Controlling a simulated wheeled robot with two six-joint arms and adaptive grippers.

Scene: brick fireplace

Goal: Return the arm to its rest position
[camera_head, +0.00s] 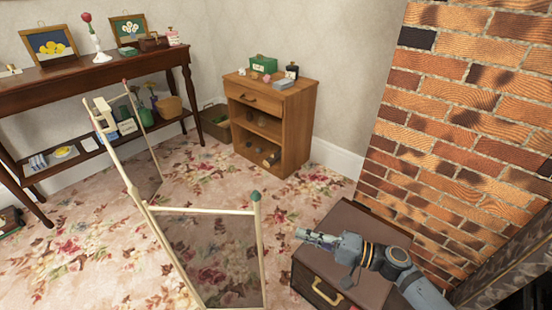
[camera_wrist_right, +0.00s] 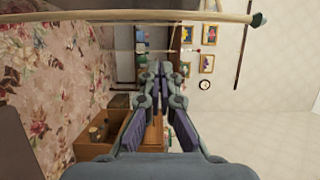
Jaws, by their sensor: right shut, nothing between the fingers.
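My right gripper (camera_head: 303,234) reaches in from the lower right in the head view, above a brown chest. Its fingers are shut and hold nothing. In the right wrist view the closed fingers (camera_wrist_right: 161,68) point away from the camera, with the room turned sideways behind them. My left gripper is in neither view.
A brown chest (camera_head: 316,290) with a handle is under my right arm. A folding screen (camera_head: 258,225) stands left of the gripper. A brick fireplace (camera_head: 470,120) rises at the right. A wooden cabinet (camera_head: 297,140) and a long table (camera_head: 95,75) stand behind. Floral carpet (camera_head: 85,270) is open at left.

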